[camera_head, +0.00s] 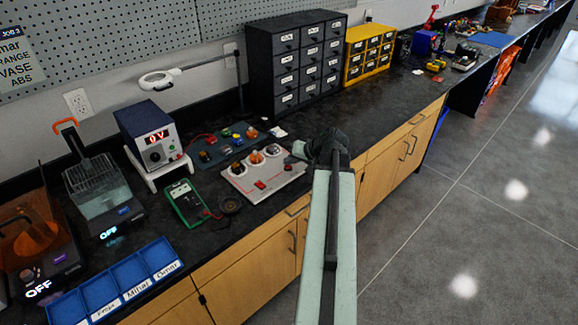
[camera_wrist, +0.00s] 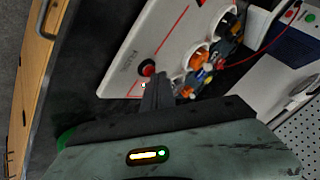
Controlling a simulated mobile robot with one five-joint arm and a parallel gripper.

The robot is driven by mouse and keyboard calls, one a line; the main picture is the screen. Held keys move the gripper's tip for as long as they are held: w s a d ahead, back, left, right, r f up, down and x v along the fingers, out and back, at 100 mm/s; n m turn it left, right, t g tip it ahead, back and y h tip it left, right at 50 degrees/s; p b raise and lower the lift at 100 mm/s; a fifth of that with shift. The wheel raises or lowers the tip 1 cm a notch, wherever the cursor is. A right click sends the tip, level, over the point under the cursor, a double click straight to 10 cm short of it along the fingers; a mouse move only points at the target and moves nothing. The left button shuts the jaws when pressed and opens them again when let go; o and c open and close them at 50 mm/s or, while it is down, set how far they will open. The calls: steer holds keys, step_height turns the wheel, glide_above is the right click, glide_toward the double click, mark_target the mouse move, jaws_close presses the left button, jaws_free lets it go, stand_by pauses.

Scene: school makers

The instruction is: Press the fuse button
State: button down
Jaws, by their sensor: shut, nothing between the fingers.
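A white panel (camera_head: 284,180) lies on the dark bench, with a red button on its front part (camera_head: 260,185) and several round sockets behind. In the head view my gripper (camera_head: 298,150) is at the panel's right end, partly hidden by my arm.
A green multimeter (camera_head: 186,203) and a dark round piece (camera_head: 231,204) lie left of the panel. A power supply reading 0 V (camera_head: 153,138) and a board of coloured parts (camera_head: 226,143) stand behind. Black drawers (camera_head: 297,65) stand farther back.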

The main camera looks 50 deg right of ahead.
mark_target(290, 170)
steer(key=shift+f, duration=0.15)
stand_by(0.4)
steer(key=shift+r+p, duration=0.8)
steer(key=shift+r, duration=0.15)
step_height(290, 170, up, 5)
steer(key=p, duration=0.5)
